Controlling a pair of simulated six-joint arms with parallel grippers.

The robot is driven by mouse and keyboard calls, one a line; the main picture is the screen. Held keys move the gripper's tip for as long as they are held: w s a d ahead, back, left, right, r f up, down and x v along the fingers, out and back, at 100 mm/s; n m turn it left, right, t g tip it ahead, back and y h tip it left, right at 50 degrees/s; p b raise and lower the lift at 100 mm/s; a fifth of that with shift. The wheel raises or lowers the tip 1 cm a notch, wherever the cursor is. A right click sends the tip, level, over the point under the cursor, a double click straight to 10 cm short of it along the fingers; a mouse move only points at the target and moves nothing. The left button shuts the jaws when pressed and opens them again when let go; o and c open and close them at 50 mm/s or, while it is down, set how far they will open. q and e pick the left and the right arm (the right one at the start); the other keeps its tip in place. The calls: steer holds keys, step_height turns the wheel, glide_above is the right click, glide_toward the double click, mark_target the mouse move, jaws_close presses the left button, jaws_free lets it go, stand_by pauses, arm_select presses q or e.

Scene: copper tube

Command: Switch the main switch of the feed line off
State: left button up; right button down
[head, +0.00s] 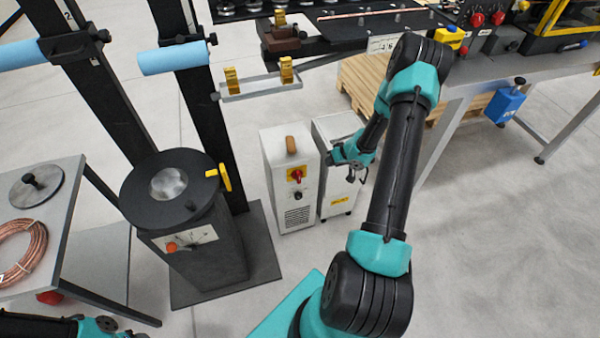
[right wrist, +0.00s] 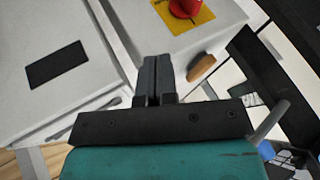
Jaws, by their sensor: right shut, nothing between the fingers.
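A red rotary switch (head: 297,175) on a yellow plate is on the front of the left white cabinet (head: 285,205). In the right wrist view, the red switch (right wrist: 184,7) is at the top, cut off by the frame edge. My right gripper (head: 331,158) is beside this cabinet's front, to the right of the switch and in front of the right cabinet. Its fingers (right wrist: 157,78) are shut with nothing between them, apart from the switch. The switch's exact setting is too small to read. Part of my left arm shows at the bottom left; its gripper is not visible.
A brown handle (head: 291,145) is on top of the left cabinet. A second white cabinet (head: 338,185) stands close on its right. A dark pedestal (head: 205,262) with a yellow lever (head: 225,178) stands to the left. Floor in front of the cabinets is clear.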

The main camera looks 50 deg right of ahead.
mark_target(298, 176)
stand_by(0.3)
steer(key=shift+w+a+f, duration=1)
steer(key=shift+w+f, duration=0.2)
steer(key=shift+f, duration=0.15)
steer(key=shift+w+a+f, duration=1)
steer(key=shift+w+f, duration=0.25)
steer(key=shift+f, duration=0.05)
steer(key=shift+w+a+f, duration=1)
steer(key=shift+w+f, duration=0.2)
steer(key=shift+f, duration=0.15)
